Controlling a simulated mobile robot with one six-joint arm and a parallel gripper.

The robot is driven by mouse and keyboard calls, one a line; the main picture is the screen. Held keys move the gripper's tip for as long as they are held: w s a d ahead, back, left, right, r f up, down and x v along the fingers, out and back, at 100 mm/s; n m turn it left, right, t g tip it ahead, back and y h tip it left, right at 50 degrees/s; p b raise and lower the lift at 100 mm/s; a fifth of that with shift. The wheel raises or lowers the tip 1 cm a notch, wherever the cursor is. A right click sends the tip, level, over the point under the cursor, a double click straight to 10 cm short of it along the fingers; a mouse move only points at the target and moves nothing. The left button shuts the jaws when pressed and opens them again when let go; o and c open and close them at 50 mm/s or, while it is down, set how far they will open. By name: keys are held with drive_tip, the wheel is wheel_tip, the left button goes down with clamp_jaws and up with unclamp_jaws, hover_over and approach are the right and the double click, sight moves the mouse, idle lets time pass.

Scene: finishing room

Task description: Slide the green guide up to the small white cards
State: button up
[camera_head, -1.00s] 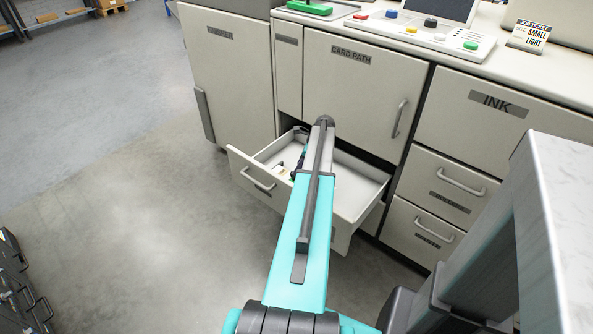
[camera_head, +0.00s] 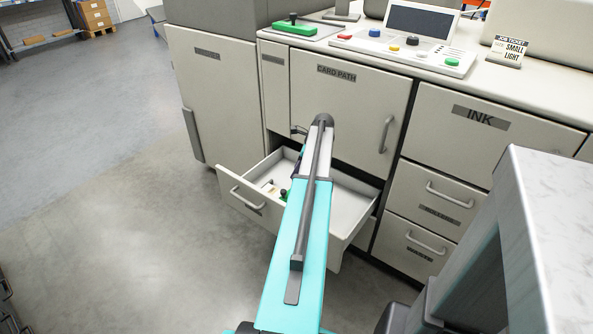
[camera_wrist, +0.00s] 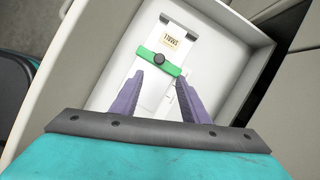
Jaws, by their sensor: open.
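The green guide (camera_wrist: 160,64) is a bar with a dark round knob, lying across a pale plate (camera_wrist: 150,97) inside the open drawer in the wrist view. A bit of green with a dark knob shows in the drawer in the head view (camera_head: 284,195), beside my arm. A small cream label with dark print (camera_wrist: 172,42) lies beyond the guide. White card-like shapes are hard to tell from the white plate. My gripper (camera_wrist: 160,79) is open, its two purple fingers pointing at the guide from the near side. Contact with the guide cannot be told. My arm hides the gripper in the head view.
The drawer's walls (camera_head: 348,232) stand around the plate. Above are the card path door (camera_head: 345,100) and a worktop with another green piece with a knob (camera_head: 295,27), a button panel (camera_head: 405,48) and a job ticket reading SMALL LIGHT (camera_head: 507,50). Floor at left is clear.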

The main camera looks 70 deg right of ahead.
drive_tip(key=n+g+h+b, duration=0.1)
drive_tip(key=n+g+h, duration=0.25)
drive_tip(key=g, duration=0.45)
approach(283, 190)
wheel_tip(283, 190, up, 5)
drive_tip(key=w, duration=0.2)
drive_tip(key=shift+a+f+n+y, duration=0.15)
drive_tip(key=shift+a+n+y, duration=0.1)
drive_tip(key=shift+a+n, duration=0.15)
drive_tip(key=shift+s, duration=0.1)
drive_tip(key=x, duration=1.4)
drive_tip(key=shift+s, duration=0.15)
